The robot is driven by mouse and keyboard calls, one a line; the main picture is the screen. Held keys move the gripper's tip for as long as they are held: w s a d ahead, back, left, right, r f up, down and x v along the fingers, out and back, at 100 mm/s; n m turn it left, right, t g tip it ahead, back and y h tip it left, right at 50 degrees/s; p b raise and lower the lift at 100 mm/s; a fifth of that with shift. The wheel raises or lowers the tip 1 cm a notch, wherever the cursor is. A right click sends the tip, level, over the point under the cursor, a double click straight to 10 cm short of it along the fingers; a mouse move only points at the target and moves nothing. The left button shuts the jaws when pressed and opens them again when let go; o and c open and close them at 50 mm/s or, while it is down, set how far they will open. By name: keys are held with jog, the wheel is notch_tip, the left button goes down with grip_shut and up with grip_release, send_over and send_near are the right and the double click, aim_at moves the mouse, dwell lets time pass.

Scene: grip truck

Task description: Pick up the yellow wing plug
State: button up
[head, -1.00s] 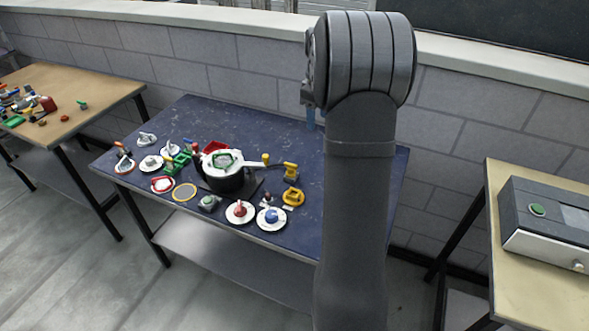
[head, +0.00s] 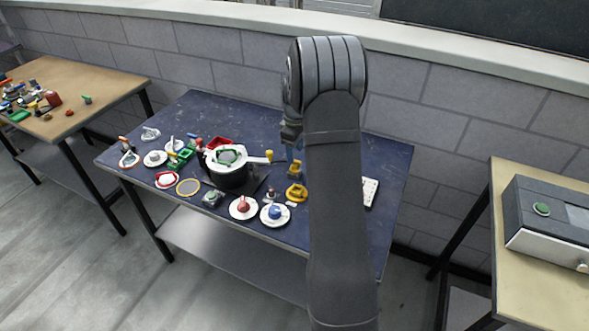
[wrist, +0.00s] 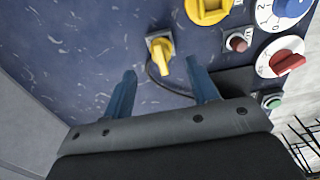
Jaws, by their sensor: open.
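The yellow wing plug (wrist: 164,54) stands on a small grey square base on the dark blue table, in the upper middle of the wrist view. In the head view the plug (head: 296,169) is just left of my arm. My gripper (wrist: 161,69) is open, with its two blue fingers apart and nothing held between them. In the wrist view the plug appears between and slightly beyond the fingertips; I cannot tell the height gap. In the head view my gripper (head: 292,150) is above and behind the plug, and my arm partly covers it.
A yellow ring-shaped part (head: 297,193), a red knob on a white dial (head: 243,205) and a blue knob on a white dial (head: 275,213) sit nearby. A black pot with a white lid (head: 228,172) stands to the left. A dark cable runs beside the plug.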

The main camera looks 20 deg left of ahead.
jog(key=shift+f, duration=2.7)
jog(key=shift+s, duration=0.1)
grip_shut()
